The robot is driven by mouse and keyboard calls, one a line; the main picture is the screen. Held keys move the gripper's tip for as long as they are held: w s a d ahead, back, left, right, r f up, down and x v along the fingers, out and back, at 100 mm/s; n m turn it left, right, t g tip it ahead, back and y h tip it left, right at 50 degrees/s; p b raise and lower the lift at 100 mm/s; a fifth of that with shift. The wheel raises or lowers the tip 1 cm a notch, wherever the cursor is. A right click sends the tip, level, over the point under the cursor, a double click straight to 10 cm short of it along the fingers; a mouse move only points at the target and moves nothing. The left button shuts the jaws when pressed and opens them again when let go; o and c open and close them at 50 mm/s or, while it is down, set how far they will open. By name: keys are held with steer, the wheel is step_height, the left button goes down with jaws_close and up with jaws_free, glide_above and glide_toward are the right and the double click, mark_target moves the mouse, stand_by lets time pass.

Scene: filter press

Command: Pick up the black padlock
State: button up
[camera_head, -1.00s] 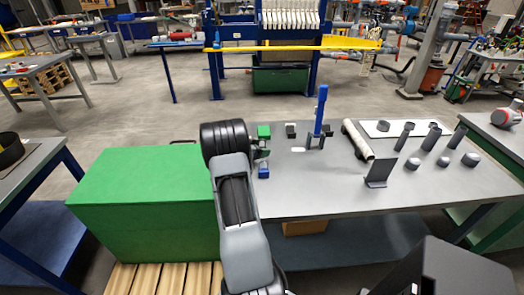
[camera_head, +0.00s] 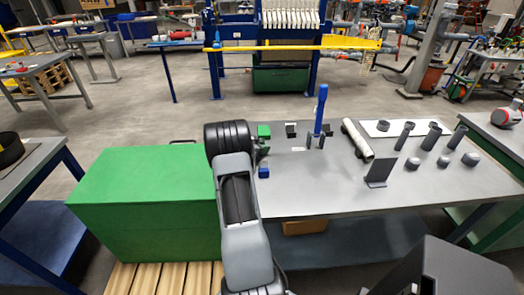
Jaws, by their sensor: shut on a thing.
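My gripper (camera_head: 262,151) is near the left end of the grey table, mostly hidden behind my black wrist. Only a small dark part shows to the right of the wrist, between a green block and a blue block. It is shut on a small dark thing, seemingly the black padlock, whose shape is hardly visible. I cannot tell from this view whether it touches the table top.
The green block (camera_head: 263,131), blue block (camera_head: 264,172) and a small dark block (camera_head: 291,130) stand close by on the grey table (camera_head: 320,190). A blue upright handle (camera_head: 321,108), a pale roller (camera_head: 358,139) and a dark bracket (camera_head: 380,172) stand further right. A large green box (camera_head: 145,195) is at left.

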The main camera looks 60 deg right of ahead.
jaws_close()
steer(key=shift+r, duration=0.1)
